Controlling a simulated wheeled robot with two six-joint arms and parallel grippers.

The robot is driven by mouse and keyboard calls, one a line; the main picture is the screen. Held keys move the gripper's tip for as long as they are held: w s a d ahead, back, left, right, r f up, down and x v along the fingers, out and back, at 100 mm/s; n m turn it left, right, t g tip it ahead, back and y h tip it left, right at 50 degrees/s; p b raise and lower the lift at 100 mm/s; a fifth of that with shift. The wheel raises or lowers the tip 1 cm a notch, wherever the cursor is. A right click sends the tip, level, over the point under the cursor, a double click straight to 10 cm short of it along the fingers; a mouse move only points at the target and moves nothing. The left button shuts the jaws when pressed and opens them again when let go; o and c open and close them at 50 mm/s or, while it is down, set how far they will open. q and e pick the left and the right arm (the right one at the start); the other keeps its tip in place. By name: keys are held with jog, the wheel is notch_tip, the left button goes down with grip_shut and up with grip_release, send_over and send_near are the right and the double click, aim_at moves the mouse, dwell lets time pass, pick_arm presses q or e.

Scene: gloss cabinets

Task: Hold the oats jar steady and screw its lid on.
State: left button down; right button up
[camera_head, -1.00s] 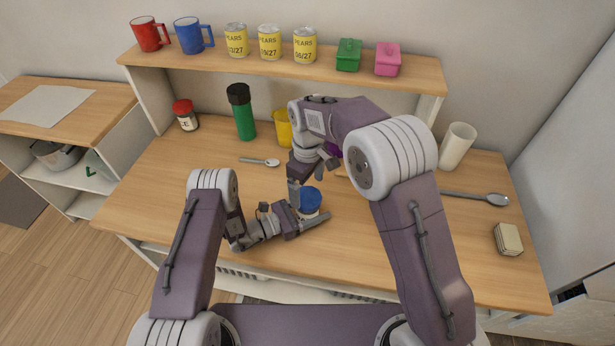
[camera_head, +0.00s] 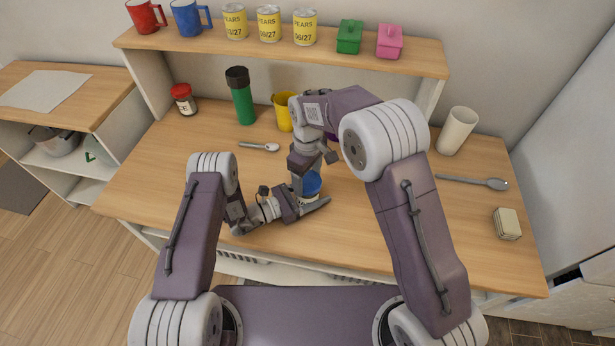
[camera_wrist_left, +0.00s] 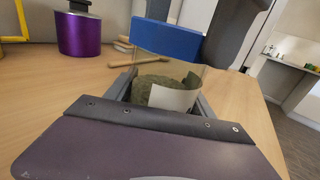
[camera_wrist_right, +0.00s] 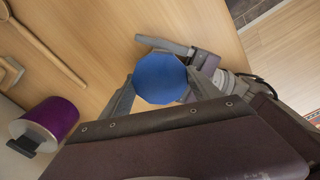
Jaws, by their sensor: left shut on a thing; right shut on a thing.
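The oats jar (camera_wrist_left: 150,88) is clear, with greenish-brown contents and a white label. It stands upright on the wooden counter, and my left gripper (camera_head: 312,204) is shut around its body from the left. The blue lid (camera_head: 312,183) is at the top of the jar; it also shows in the left wrist view (camera_wrist_left: 166,40) and from above in the right wrist view (camera_wrist_right: 160,78). My right gripper (camera_wrist_right: 152,92) points down and is shut on the lid's sides. I cannot tell how far the lid is threaded. My right gripper partly hides it in the head view.
A purple canister (camera_wrist_right: 52,118), yellow mug (camera_head: 283,112), green bottle (camera_head: 242,100) and small spoon (camera_head: 260,147) are behind the jar. A white cylinder (camera_head: 457,131), long spoon (camera_head: 475,182) and small box (camera_head: 507,224) are at right. The counter's left front is clear.

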jog(key=o, duration=1.6)
jog(key=shift+o, duration=0.2)
notch_tip(320, 180, up, 12)
pick_arm(q)
jog(key=shift+c, duration=1.4)
grip_release()
jog(key=shift+a, duration=0.15)
jog(key=v, duration=0.9)
jog(key=shift+b, duration=0.35)
pick_arm(e)
jog(key=shift+f, duration=0.35)
